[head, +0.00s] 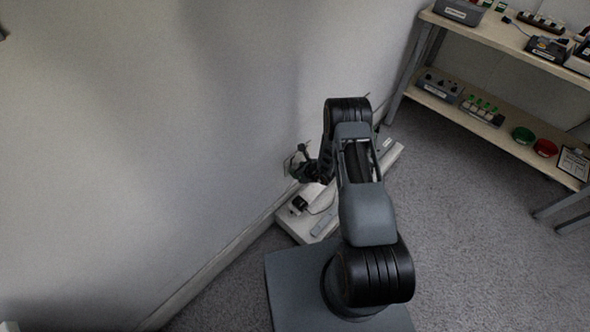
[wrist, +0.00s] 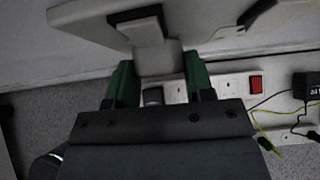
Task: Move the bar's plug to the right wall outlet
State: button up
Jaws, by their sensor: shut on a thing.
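My gripper (wrist: 159,64) shows two green fingers in the wrist view, closed on the sides of a pale, blocky plug (wrist: 160,58). The plug sits against or just in front of a white fitting (wrist: 85,14) on the wall, which has a dark square part above the plug. I cannot tell whether the plug is seated in it. In the head view my gripper (head: 308,170) is close to the wall and the plug is hidden. The white power bar (wrist: 232,84), with a red switch, lies beyond the fingers.
A black adapter (wrist: 307,86) with thin cables is at the bar's right; it also shows in the head view (head: 299,203). The wall (head: 150,150) is close on the left. A shelf unit (head: 500,125) with trays stands at the right. Carpet (head: 470,240) is clear between.

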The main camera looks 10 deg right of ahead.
jog(key=shift+s+d+b, duration=0.35)
jog(key=shift+s+d, duration=0.2)
jog(key=shift+s, duration=0.2)
dwell(1.2)
jog(key=shift+s+d, duration=0.45)
jog(key=shift+s, duration=0.2)
jog(key=shift+s+d, duration=0.4)
jog(key=shift+s, duration=0.25)
jog(key=shift+d, duration=0.15)
jog(key=w+d+b, duration=0.3)
jog(key=w+d, duration=0.1)
jog(key=w, duration=0.2)
jog(key=shift+d+b, duration=0.15)
jog(key=shift+b, duration=0.2)
jog(key=shift+w, duration=0.1)
jog(key=shift+w+a+b, duration=0.5)
jog(key=shift+w+b, duration=0.2)
jog(key=shift+b, duration=0.4)
dwell(2.4)
